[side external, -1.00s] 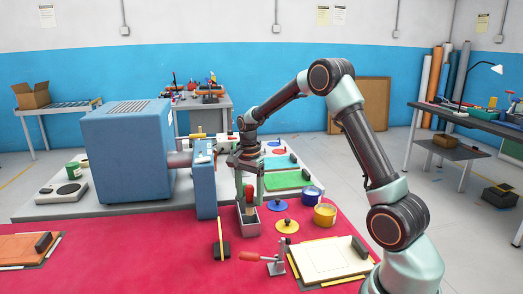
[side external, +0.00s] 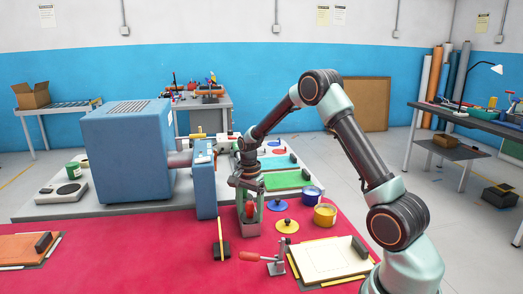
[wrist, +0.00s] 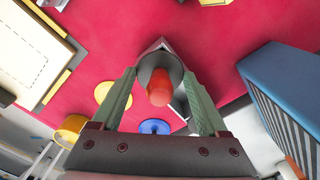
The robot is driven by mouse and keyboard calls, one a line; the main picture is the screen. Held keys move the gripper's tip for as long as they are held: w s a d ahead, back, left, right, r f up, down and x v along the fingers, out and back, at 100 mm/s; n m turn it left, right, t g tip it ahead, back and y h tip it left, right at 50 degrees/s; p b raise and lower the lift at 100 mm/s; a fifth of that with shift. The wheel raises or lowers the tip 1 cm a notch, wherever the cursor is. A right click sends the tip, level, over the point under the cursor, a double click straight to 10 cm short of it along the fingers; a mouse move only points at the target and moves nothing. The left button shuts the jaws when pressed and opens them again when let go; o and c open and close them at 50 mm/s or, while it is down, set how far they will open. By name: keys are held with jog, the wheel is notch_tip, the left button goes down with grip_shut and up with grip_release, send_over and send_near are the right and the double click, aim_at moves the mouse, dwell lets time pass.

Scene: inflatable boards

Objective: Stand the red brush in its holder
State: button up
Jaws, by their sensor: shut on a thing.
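The red brush (side external: 250,210) is upright between the green fingers of my gripper (side external: 250,218), with its red handle up. In the wrist view the brush's red handle (wrist: 160,92) points toward the camera, and the fingertips (wrist: 160,74) close from both sides on the wider grey part below it. The grey box-like holder (side external: 249,230) stands on the red table at the fingertips. Its corner (wrist: 161,44) shows behind the brush in the wrist view. The brush's lower end is hidden and looks to be inside the holder.
A blue machine (side external: 205,190) stands close on the left. A blue lid (side external: 277,205), yellow lid (side external: 286,226) and yellow pot (side external: 325,215) lie to the right. A black-and-yellow tool (side external: 221,245) and a red-handled clamp (side external: 265,259) are in front.

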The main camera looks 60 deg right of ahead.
jog(key=shift+f, duration=0.15)
jog(key=o, duration=1.3)
jog(key=shift+c, duration=0.2)
notch_tip(320, 180, up, 13)
jog(key=shift+f, duration=0.1)
jog(key=s+a+r+n+t, duration=0.2)
jog(key=s+a+r+n, duration=0.1)
jog(key=s+a+n, duration=0.4)
jog(key=s+a+r+n+t, duration=0.3)
jog(key=s+a+r+n, duration=0.1)
jog(key=s+a+n, duration=0.4)
jog(key=shift+s+a+n+t, duration=0.25)
jog(key=shift+a+n, duration=0.7)
jog(key=shift+n, duration=0.55)
jog(key=shift+r, duration=0.15)
